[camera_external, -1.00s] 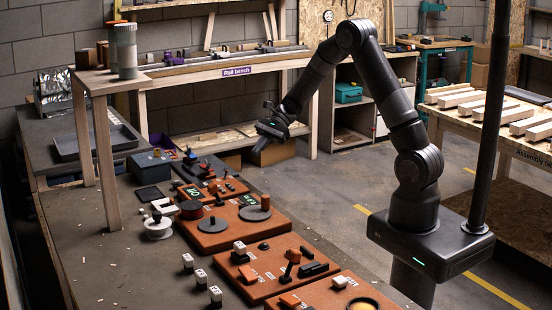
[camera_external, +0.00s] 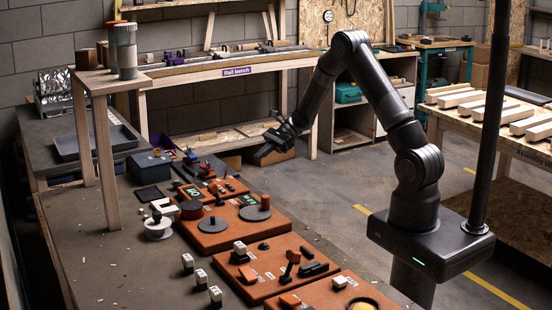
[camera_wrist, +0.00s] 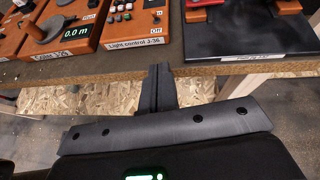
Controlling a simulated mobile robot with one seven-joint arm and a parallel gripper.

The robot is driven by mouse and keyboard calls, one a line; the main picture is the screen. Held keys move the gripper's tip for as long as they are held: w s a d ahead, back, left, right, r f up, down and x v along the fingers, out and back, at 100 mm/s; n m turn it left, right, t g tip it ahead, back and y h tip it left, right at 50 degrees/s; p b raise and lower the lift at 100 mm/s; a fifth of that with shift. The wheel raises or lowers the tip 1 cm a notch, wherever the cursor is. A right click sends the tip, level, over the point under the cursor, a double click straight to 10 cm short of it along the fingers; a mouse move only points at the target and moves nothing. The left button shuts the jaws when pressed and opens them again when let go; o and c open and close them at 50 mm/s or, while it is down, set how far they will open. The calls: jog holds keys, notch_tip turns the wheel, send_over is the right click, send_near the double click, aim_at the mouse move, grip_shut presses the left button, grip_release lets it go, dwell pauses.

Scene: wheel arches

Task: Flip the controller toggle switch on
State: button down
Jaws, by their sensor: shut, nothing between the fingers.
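My gripper (camera_wrist: 157,72) is shut and empty. In the wrist view its fingers point at the bench's front edge, just below the orange panel labelled "Light control J-36" (camera_wrist: 137,45). That panel has several small buttons and a small part beside On and Off marks (camera_wrist: 156,13) near its right side; which part is the toggle, and its position, I cannot tell. In the external view my gripper (camera_external: 260,157) hangs over the floor side of the bench, apart from the orange panels (camera_external: 212,188). The toggle is too small to make out there.
A dark plate (camera_wrist: 250,35) lies to the right. In the external view more panels with knobs and levers (camera_external: 290,268) line the bench edge.

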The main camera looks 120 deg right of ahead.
send_near(226, 176)
jog(key=f, duration=0.3)
jog(key=shift+w+d+f, duration=0.15)
jog(key=shift+w+f, duration=0.15)
jog(key=shift+w, duration=0.1)
jog(key=shift+w+a+r, duration=0.1)
jog(key=shift+w+r, duration=0.05)
jog(key=shift+w, duration=0.45)
jog(key=shift+w+a+r, duration=0.1)
jog(key=shift+w+r, duration=0.1)
jog(key=shift+w, duration=0.45)
jog(key=shift+w+a+r, duration=0.1)
jog(key=shift+w+r, duration=0.15)
jog(key=shift+w, duration=0.55)
jog(key=shift+w+r+g, duration=0.3)
jog(key=shift+r+g, duration=0.2)
jog(key=shift+g, duration=0.7)
jog(key=shift+w+r+g, duration=0.25)
jog(key=shift+w+g, duration=0.1)
jog(key=shift+g, duration=0.45)
jog(key=g, duration=0.1)
jog(key=w+g, duration=0.1)
jog(key=shift+r+g, duration=0.3)
jog(key=shift+s, duration=0.1)
jog(key=shift+r, duration=0.1)
